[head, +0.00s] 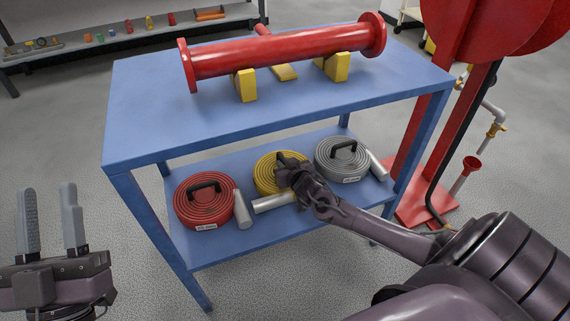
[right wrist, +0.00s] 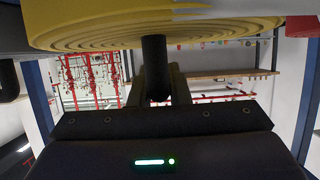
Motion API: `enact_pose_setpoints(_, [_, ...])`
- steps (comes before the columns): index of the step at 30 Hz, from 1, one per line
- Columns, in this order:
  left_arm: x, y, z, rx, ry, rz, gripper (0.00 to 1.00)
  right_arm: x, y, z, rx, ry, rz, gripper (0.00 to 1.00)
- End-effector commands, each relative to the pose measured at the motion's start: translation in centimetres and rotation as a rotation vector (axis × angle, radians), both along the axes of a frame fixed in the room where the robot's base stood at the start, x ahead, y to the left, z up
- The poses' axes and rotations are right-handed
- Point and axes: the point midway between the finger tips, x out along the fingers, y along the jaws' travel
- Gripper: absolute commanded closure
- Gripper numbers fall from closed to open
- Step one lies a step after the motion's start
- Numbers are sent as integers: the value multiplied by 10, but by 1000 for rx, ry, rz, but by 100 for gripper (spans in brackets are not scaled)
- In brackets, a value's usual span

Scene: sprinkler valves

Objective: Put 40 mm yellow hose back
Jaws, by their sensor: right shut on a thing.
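The yellow coiled hose (head: 264,172) is at the blue table's lower shelf, between the red and grey coils. Its silver end (head: 272,203) points toward the front left. My right gripper (head: 287,167) is shut on the hose's black handle and covers part of the coil. In the right wrist view the yellow coil (right wrist: 110,32) fills the top, with the dark handle (right wrist: 154,52) between the fingers. I cannot tell whether the coil touches the shelf. My left gripper (head: 51,222) is open and empty, left of the table.
A red hose coil (head: 190,215) and a grey hose coil (head: 335,172) lie on the lower shelf (head: 200,251), close on either side. The blue tabletop (head: 150,110) above carries a red pipe (head: 290,50) on yellow blocks. A red stand (head: 420,200) is at the right.

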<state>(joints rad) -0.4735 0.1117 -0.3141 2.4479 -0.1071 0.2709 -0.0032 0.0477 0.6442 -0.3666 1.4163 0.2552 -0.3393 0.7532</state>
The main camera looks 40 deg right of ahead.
Motion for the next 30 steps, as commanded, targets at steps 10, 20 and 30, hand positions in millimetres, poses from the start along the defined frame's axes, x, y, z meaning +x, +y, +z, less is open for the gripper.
enact_pose_setpoints(10, [-1, 1, 3, -5, -12, 1, 64, 0, 0, -1, 0, 0, 0, 79])
enact_pose_setpoints(20, [-1, 1, 3, -5, -12, 1, 64, 0, 0, -1, 0, 0, 0, 62])
enact_pose_setpoints(30, [11, -7, -25, 52, 130, -4, 64, -9, 2, 5, -1, 1, 0, 62])
